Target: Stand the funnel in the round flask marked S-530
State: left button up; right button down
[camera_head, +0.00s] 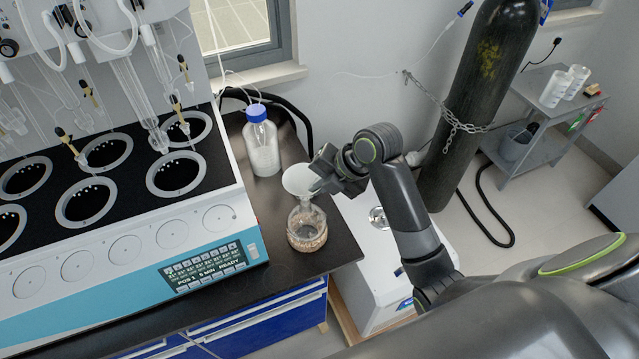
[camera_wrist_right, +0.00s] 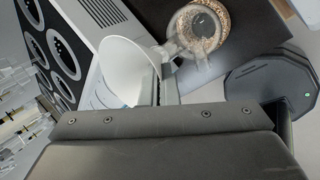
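The white funnel (camera_head: 299,180) is held above the glass round flask (camera_head: 307,236), close to its neck. The flask stands near the dark bench's right end and holds grainy brown material; no marking on it is readable. My right gripper (camera_head: 322,180) is shut on the funnel's right side. In the right wrist view the funnel (camera_wrist_right: 122,72) fills the space left of the fingers (camera_wrist_right: 166,84), its wide mouth showing. The flask (camera_wrist_right: 203,22) is beyond the fingers there. I cannot tell whether the stem is inside the neck. My left gripper is not in view.
A blue-capped bottle (camera_head: 262,145) stands behind the flask on the dark bench (camera_head: 275,272). The multi-position distiller (camera_head: 130,230) takes up the left. A white box (camera_head: 375,270) is on the floor right of the bench, with a chained gas cylinder (camera_head: 475,100) behind.

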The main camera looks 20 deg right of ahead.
jog(key=shift+f, duration=0.3)
jog(key=c, duration=1.6)
grip_release()
jog(key=b+v, duration=0.1)
jog(key=v, duration=1.6)
jog(key=shift+r, duration=0.2)
jog(key=shift+d+f, duration=0.1)
jog(key=shift+d, duration=0.05)
